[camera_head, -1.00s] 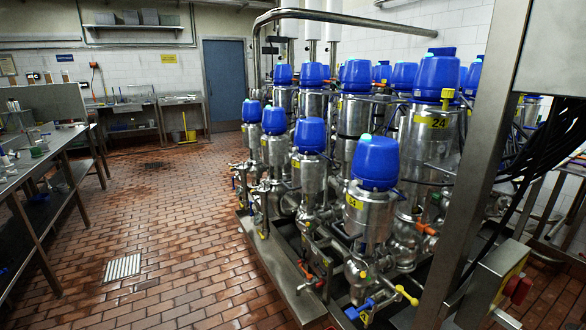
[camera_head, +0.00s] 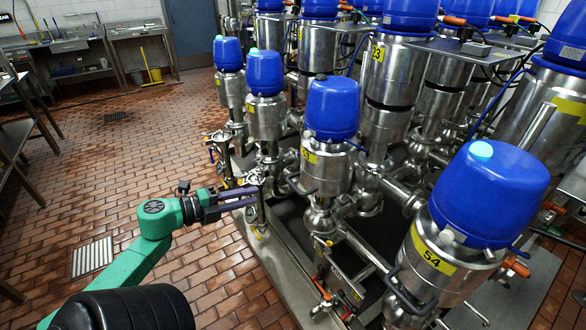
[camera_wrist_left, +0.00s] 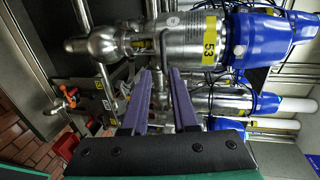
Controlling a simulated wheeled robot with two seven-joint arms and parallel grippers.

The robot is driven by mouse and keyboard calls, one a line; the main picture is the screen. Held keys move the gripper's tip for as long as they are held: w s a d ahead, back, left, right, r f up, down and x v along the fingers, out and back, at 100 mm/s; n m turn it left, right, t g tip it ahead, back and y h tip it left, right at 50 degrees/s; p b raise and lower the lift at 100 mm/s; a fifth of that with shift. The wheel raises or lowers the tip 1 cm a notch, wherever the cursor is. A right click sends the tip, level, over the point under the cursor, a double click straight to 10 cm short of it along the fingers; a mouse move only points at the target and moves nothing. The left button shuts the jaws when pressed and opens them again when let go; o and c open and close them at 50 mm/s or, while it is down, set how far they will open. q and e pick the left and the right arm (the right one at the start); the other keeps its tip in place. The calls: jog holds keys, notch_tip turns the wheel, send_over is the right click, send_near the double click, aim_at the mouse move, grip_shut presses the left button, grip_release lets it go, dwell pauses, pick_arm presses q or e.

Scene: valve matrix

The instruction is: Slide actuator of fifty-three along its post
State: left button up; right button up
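The valve marked with a yellow 53 label has a blue actuator (camera_head: 332,107) on an upright steel post (camera_head: 326,173), in the middle of the head view. In the left wrist view it lies sideways, with the blue actuator (camera_wrist_left: 262,42) at upper right and the yellow 53 label (camera_wrist_left: 209,40) on the steel body. My left gripper (camera_head: 254,197) is to the left of and below the actuator, apart from it and empty. In the left wrist view its two purple fingers (camera_wrist_left: 160,74) stand apart. My right gripper is not in view.
Valve 54 (camera_head: 490,195) stands near at right, and valve 23 (camera_head: 386,85) behind. Two smaller blue-topped valves (camera_head: 266,75) stand farther left. Pipes and the metal base frame (camera_head: 268,262) lie below. The tiled floor at left is clear around a drain grate (camera_head: 92,256).

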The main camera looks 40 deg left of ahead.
pick_arm(q)
send_near(294, 185)
jog(key=w+d, duration=0.1)
jog(key=w, duration=0.1)
jog(key=x, duration=0.5)
jog(key=f+x, duration=0.1)
jog(key=x, duration=0.1)
jog(key=shift+w+a+p, duration=0.2)
jog(key=shift+a+p, duration=0.05)
jog(key=shift+p, duration=0.1)
jog(key=shift+w+d+f, duration=0.1)
jog(key=shift+w+d, duration=0.1)
jog(key=shift+w, duration=0.05)
grip_shut()
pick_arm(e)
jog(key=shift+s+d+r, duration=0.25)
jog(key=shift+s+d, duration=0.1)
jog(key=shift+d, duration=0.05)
pick_arm(q)
jog(key=shift+f, duration=0.1)
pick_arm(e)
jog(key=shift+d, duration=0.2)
